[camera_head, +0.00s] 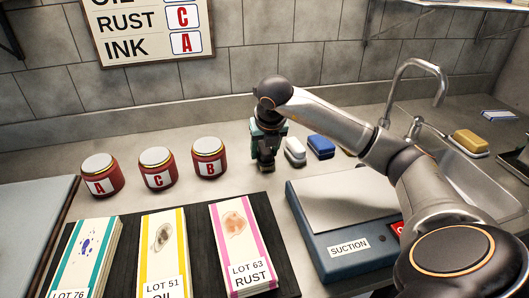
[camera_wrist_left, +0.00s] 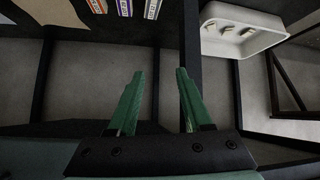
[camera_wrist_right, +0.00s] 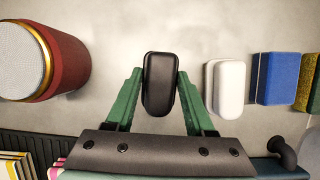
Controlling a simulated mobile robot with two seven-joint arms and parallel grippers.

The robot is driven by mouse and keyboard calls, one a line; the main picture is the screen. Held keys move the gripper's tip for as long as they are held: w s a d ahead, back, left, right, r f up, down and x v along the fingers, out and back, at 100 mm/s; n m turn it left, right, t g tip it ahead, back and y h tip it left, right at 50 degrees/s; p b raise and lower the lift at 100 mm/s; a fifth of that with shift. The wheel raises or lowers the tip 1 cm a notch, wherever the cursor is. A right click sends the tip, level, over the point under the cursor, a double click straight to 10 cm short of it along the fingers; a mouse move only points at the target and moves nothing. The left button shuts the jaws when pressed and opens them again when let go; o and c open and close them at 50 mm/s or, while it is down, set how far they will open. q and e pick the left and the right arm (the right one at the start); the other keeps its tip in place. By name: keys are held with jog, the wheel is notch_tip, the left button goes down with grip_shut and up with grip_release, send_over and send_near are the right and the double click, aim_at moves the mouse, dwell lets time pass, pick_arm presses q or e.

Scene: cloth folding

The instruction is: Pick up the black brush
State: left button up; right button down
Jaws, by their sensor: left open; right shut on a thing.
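The black brush (camera_wrist_right: 159,85) is a dark rounded block, lying between the two green fingers of my right gripper (camera_wrist_right: 153,98) in the right wrist view. The right gripper is shut on it, a finger on each side. In the head view my right gripper (camera_head: 265,158) points down at the counter, left of the white brush; the black brush is hard to tell from the dark gripper there. My left gripper (camera_wrist_left: 155,98) is open and empty in the left wrist view, away from the counter top; it is not seen in the head view.
A white brush (camera_head: 295,151) and a blue brush (camera_head: 321,147) stand close to the right. Red jars, the nearest marked B (camera_head: 208,158), stand to the left. A suction device (camera_head: 345,205) and a black tray (camera_head: 270,215) with labelled cards lie in front. A sink tap (camera_head: 415,70) is at right.

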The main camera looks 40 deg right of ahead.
jog(key=shift+r, duration=0.5)
pick_arm(q)
jog(key=p, duration=0.1)
jog(key=a+r+p, duration=0.1)
jog(key=p, duration=0.1)
jog(key=shift+s+a+r, duration=0.25)
jog(key=shift+a+r, duration=0.05)
pick_arm(e)
jog(key=s+a+r, duration=0.9)
jog(key=s+r, duration=0.1)
jog(key=r, duration=0.1)
jog(key=shift+s+r, duration=0.3)
jog(key=shift+s, duration=0.1)
